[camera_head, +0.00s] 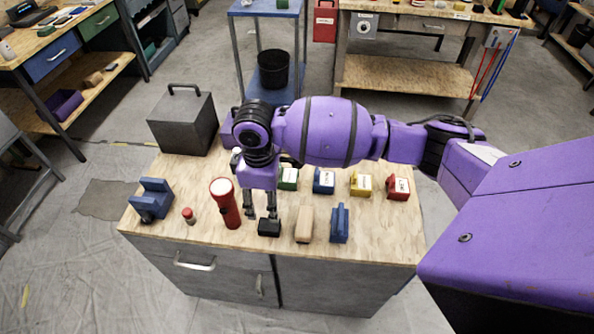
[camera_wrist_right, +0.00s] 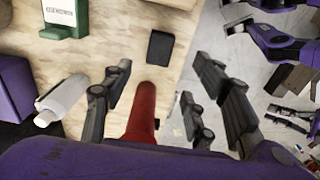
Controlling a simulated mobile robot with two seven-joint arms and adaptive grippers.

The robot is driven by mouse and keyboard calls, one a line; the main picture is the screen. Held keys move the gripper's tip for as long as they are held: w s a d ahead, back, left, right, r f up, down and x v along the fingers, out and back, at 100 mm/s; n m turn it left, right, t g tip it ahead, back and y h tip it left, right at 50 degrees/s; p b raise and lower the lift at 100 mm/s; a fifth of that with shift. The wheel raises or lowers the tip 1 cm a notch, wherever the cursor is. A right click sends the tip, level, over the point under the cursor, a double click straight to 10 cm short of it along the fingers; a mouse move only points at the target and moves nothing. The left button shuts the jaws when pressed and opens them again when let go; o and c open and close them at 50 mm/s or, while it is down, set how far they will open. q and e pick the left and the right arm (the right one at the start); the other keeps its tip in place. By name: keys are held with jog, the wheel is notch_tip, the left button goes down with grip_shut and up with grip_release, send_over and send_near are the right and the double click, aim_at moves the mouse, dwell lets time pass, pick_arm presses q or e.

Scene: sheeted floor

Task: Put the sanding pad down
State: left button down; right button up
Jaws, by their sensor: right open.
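A small black block (camera_head: 269,228), which looks like the sanding pad, lies on the workbench top (camera_head: 380,235) near its front edge. My right gripper (camera_head: 261,214) points down just over and behind it, its fingers apart and empty. In the right wrist view the block (camera_wrist_right: 160,47) lies beyond the open fingers (camera_wrist_right: 165,80), with bare wood around it. I cannot tell whether a fingertip touches it. My left gripper is outside the head view; purple and dark parts at the right of the wrist view may be my left arm, its fingers unclear.
A tan block (camera_head: 305,224) and blue tool (camera_head: 340,222) are to the right. Green (camera_head: 288,178), blue (camera_head: 324,181), yellow (camera_head: 361,185) and red (camera_head: 398,187) labelled boxes stand behind. The bench's right front is clear.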

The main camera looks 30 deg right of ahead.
jog(key=s+a+f+m+t+y, duration=0.25)
jog(key=s+a+f, duration=0.25)
jog(key=f, duration=0.3)
jog(key=s+a+f+m+t+y, duration=0.2)
jog(key=s+a+f+m+y, duration=0.15)
jog(key=s+f, duration=0.3)
jog(key=s+d+f+m+t+h, duration=0.2)
jog(key=s+d+h, duration=0.1)
jog(key=s+d, duration=0.4)
jog(key=s+d+f+m+t+h, duration=0.2)
jog(key=s+d+h, duration=0.1)
jog(key=s+d, duration=0.4)
jog(key=s, duration=0.2)
jog(key=shift+s+d+f+m, duration=0.3)
jog(key=shift+m, duration=0.1)
